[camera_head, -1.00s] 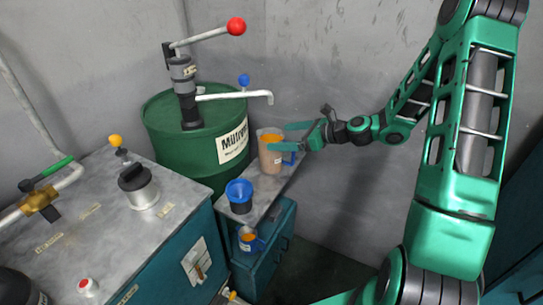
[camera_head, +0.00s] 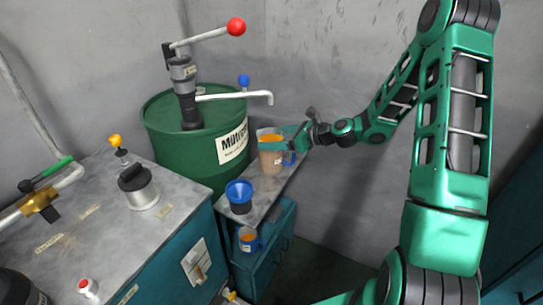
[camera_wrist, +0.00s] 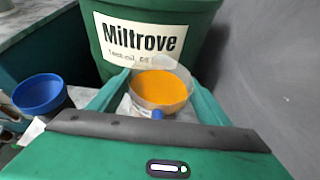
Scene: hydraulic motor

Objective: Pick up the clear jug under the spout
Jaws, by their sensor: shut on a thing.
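The clear jug (camera_head: 270,158) holds orange liquid and stands upright on the grey-topped stand, below and near the end of the white spout (camera_head: 235,96). It has a blue handle at its right. My gripper (camera_head: 276,142) reaches in from the right and is shut on the jug, one finger on each side. In the wrist view the jug (camera_wrist: 160,90) shows from above between my green fingers. The handle is mostly hidden there by my gripper body.
A green drum (camera_head: 180,130) with a hand pump stands behind the jug. A blue funnel (camera_head: 239,195) stands close by on the same stand (camera_head: 262,208). A small jug (camera_head: 248,240) sits lower in front. A metal cabinet top (camera_head: 80,230) fills the left.

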